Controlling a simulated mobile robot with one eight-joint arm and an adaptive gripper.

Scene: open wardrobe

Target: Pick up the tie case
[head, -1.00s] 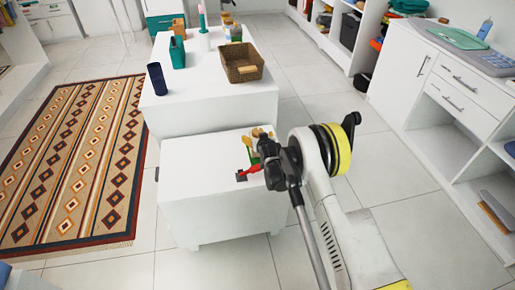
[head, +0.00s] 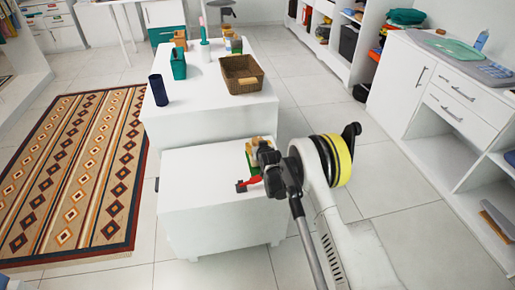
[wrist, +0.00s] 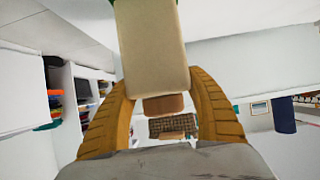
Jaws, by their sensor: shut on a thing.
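A beige, box-shaped thing (wrist: 152,50), which looks to be the tie case, stands between the fingers of my gripper (wrist: 160,98) in the wrist view. The orange-yellow ribbed fingers are shut on its two sides. A bit of green shows at its top edge. In the head view, my arm hides most of the gripper, which is over the right part of the low white chest (head: 205,190). Small tan and green parts show beside it there, and I cannot tell clearly which belong to the case.
A red thing (head: 249,182) lies on the chest beside my gripper. The white table (head: 200,118) behind holds a wicker basket (head: 241,74), a navy cup (head: 158,90) and a teal holder (head: 178,64). White cabinets (head: 455,95) stand at the right. A patterned rug (head: 75,170) lies left.

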